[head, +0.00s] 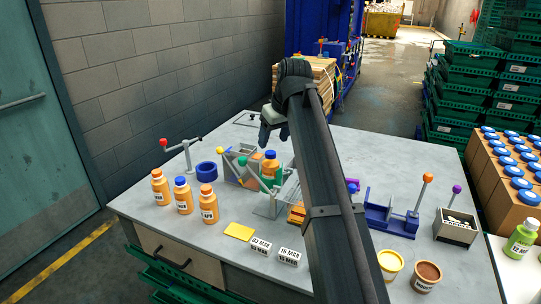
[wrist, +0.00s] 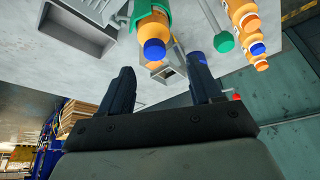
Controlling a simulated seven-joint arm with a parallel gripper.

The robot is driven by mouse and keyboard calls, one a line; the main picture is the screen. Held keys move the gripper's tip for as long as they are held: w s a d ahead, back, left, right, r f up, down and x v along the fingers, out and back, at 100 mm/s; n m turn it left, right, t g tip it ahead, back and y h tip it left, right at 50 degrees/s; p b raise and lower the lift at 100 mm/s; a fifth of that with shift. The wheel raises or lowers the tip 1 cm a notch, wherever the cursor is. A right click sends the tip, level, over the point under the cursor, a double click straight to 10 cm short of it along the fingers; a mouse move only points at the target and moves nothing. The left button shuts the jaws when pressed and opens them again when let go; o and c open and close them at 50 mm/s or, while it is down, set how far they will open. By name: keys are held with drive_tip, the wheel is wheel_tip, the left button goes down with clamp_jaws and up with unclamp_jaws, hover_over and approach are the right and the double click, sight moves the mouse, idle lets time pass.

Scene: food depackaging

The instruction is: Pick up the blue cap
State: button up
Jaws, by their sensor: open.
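An orange bottle (head: 269,168) with a blue cap (head: 270,154) stands upright in a grey fixture with a green clamp (head: 278,175). In the wrist view the same blue cap (wrist: 154,49) is on the bottle, which is held by a green part (wrist: 165,12). My gripper (head: 274,134) is above the fixture. In the wrist view its two dark fingers (wrist: 161,70) are spread, empty, with the cap showing beyond and between them, apart from both. Another orange bottle with a blue cap (head: 180,181) stands in the row at the left.
Orange-capped bottles (head: 208,208) stand left. A blue ring (head: 206,171), a red-knobbed clamp (head: 181,149), a yellow pad (head: 239,231) and labelled blocks (head: 260,247) are nearby. A blue fixture (head: 390,219) and cups (head: 391,262) are right. The table's back right (head: 390,150) is clear.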

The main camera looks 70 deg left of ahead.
sight(272, 153)
drive_tip(key=shift+w+x, duration=0.2)
drive_tip(key=shift+x, duration=1.2)
drive_tip(key=shift+w+x, duration=0.25)
drive_tip(key=shift+x, duration=1.15)
drive_tip(key=c, duration=1.1)
